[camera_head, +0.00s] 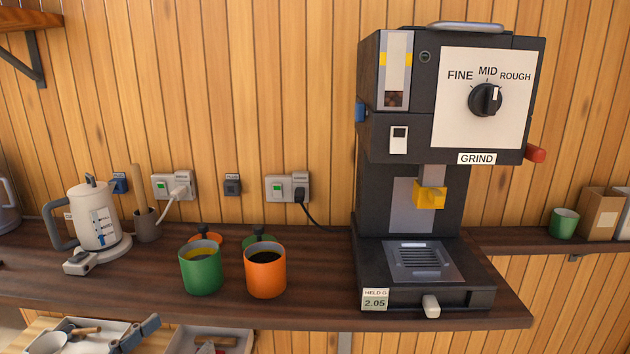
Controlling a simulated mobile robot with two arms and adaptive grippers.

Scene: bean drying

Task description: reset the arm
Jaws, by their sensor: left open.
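What shows of my left gripper (132,336) is a small grey-blue part at the bottom left edge, in front of the counter and over the tray area. It is open and holds nothing that I can see. Most of the left arm is out of the picture. My right gripper is not in view.
The dark wooden counter (330,308) carries a white kettle (98,222), a green cup (201,272), an orange cup (265,275) and a tall black grinder (405,210). Below its front edge are trays (240,345) with utensils. A second green cup (563,224) stands right.

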